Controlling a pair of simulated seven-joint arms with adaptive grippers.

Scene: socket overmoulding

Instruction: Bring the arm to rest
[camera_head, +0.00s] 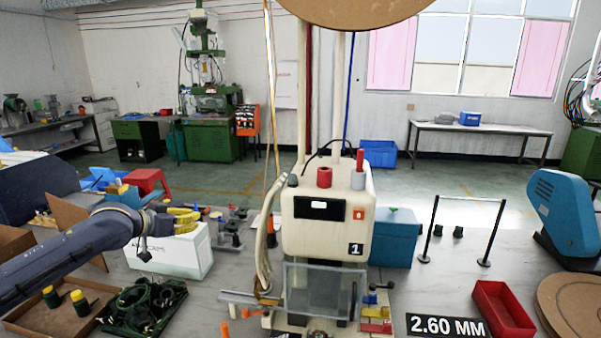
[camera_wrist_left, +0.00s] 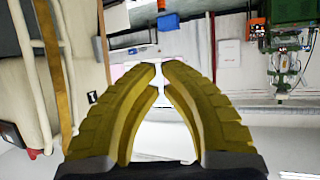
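My left arm reaches in from the left in the head view, and its gripper (camera_head: 198,219) with yellow fingers hangs above the white carton (camera_head: 180,256). In the left wrist view the gripper's two ribbed yellow fingers (camera_wrist_left: 160,70) lean toward each other, with a narrow gap between the tips and nothing held there. The gripper is apart from the white machine marked 1 (camera_head: 325,237), which stands to its right. My right gripper is not in view.
Below my left arm are a cardboard tray (camera_head: 50,318) with green and yellow parts and a tangle of dark green cables (camera_head: 143,306). Small dark parts (camera_head: 232,237) stand right of the gripper. A red tray (camera_head: 503,310) and a blue machine (camera_head: 570,215) are at the right.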

